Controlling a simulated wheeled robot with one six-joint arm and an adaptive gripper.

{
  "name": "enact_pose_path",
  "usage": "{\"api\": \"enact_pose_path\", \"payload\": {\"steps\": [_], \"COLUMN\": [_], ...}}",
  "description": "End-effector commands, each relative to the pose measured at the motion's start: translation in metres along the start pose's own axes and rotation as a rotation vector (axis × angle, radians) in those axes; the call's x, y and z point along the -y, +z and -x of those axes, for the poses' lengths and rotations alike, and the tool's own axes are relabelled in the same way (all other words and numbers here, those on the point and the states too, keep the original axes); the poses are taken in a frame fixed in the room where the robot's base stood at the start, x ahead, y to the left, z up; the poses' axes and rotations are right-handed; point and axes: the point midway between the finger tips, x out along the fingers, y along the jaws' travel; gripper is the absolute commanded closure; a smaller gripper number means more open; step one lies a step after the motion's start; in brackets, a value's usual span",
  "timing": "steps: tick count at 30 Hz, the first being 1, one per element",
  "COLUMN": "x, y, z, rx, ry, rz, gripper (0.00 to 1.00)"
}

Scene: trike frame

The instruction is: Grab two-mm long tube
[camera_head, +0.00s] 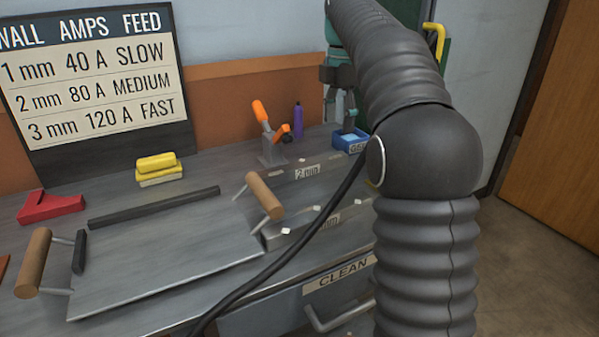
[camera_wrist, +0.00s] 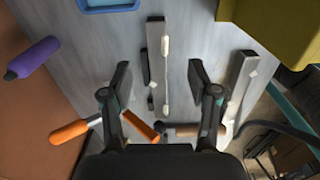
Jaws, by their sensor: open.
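In the head view, a grey metal tube (camera_head: 330,165) with a "2 mm" label lies on the bench behind a second grey tube (camera_head: 285,238), whose label is partly hidden by the black cable. In the wrist view, my gripper (camera_wrist: 158,67) is open and empty, with one dark finger on each side of a narrow grey tube (camera_wrist: 153,33). This appears to be the 2 mm tube, being nearer the wall; its label is not readable here. The other tube (camera_wrist: 240,80) lies right of the fingers. Finger height above the tube is unclear.
An orange-handled clamp (camera_head: 270,135) and purple bottle (camera_head: 298,120) stand near the wall. A blue tray (camera_head: 349,141) is at the back. A metal plate with wooden handles (camera_head: 264,195) lies left of the tubes. A yellow object (camera_wrist: 285,25) is upper right in the wrist view.

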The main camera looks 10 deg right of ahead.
Motion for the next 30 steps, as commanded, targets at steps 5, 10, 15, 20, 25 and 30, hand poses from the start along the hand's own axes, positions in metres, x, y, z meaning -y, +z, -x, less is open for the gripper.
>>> {"api": "enact_pose_path", "payload": {"steps": [5,10,15,20,25,30], "x": [0.001,0.000,-0.001,-0.002,-0.003,-0.003], "y": [0.000,-0.002,-0.006,-0.010,-0.010,-0.010], "z": [-0.029,-0.039,-0.056,-0.078,-0.089,-0.090], "rx": [0.000,0.000,-0.001,0.000,0.000,0.001], "ry": [-0.001,0.000,-0.001,0.000,0.001,0.002], "rz": [-0.001,0.001,0.003,0.002,0.002,0.003], "gripper": [0.40,0.40,0.40,0.40,0.40,0.40]}}
